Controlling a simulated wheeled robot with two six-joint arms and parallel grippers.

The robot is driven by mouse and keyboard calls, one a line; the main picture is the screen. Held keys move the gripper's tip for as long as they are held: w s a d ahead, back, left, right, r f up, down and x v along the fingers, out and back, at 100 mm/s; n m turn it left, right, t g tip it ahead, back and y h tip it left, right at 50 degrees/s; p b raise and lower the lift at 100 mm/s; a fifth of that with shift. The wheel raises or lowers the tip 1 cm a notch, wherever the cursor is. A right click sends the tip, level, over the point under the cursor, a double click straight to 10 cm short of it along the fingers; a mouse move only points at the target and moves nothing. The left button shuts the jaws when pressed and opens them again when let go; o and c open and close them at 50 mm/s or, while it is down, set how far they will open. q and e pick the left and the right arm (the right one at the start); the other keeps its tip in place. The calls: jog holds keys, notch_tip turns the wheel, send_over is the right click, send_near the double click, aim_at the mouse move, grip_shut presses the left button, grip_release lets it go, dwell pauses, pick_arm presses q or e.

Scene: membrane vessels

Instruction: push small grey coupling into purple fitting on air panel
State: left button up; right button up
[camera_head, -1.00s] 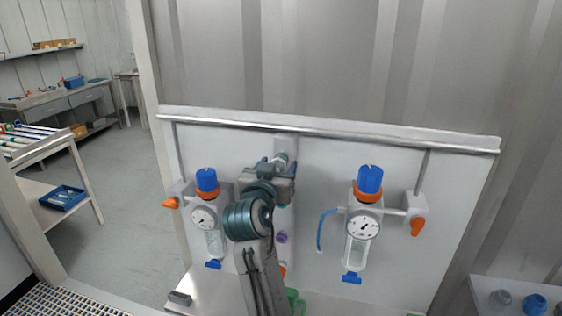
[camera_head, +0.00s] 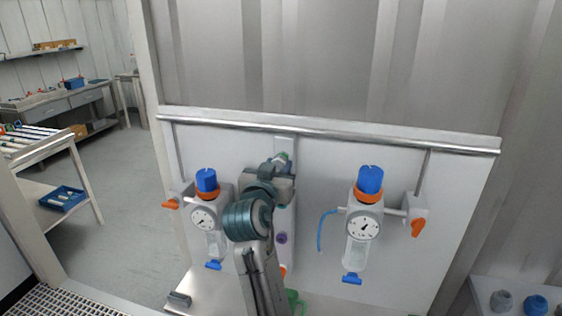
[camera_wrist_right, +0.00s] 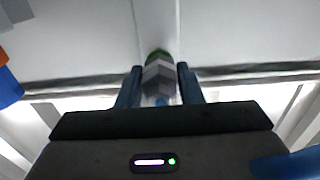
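The small grey coupling (camera_wrist_right: 160,80) is between the two blue fingers of my right gripper (camera_wrist_right: 160,88) in the right wrist view, with a finger close against each side. A green ring (camera_wrist_right: 158,53) shows at its far end, against the grey strip of the panel. In the head view my right gripper (camera_head: 281,163) is at the top of that strip, by a green fitting (camera_head: 282,157). The purple fitting (camera_head: 281,238) is lower on the same strip, to the right of my forearm, apart from the gripper. My left gripper is not in view.
On the panel, a gauge unit with a blue knob (camera_head: 206,180) stands left of my arm, and another with a blue knob (camera_head: 370,180) stands right. A blue tube (camera_head: 321,231) hangs beside the right one. A metal rail (camera_head: 330,131) crosses above.

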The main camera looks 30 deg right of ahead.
grip_shut()
jog(key=shift+s+a+f, duration=0.15)
jog(key=shift+a+f, duration=0.05)
